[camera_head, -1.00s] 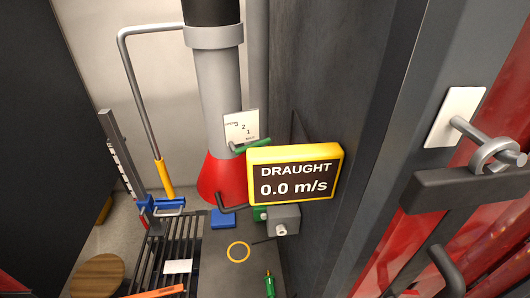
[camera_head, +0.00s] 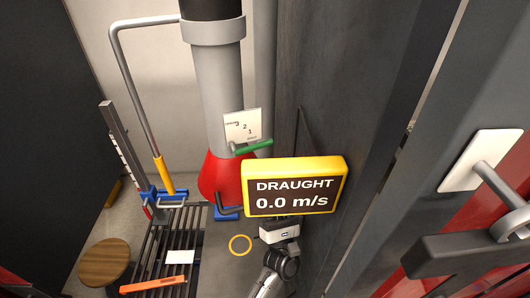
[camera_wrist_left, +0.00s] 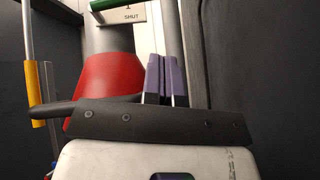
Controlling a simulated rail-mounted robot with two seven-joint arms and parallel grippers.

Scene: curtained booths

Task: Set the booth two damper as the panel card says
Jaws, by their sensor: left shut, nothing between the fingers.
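The grey duct (camera_head: 218,75) runs down into a red hood (camera_head: 212,172). On it is a white scale plate (camera_head: 242,127) marked 3, 2, 1 and a bottom line, which reads SHUT in the left wrist view (camera_wrist_left: 132,15). The green damper handle (camera_head: 253,146) lies along the plate's bottom, by SHUT. The yellow-framed display (camera_head: 294,187) reads DRAUGHT 0.0 m/s. The right gripper is out of view. No panel card is readable.
A dark wall stands close on the right, with a latch handle (camera_head: 497,185) nearer. A black crank (camera_head: 228,210), a grate (camera_head: 168,235) with a white card (camera_head: 180,257) and orange bar (camera_head: 153,285), and a yellow ring (camera_head: 240,245) lie below. A wooden stool (camera_head: 105,261) stands left.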

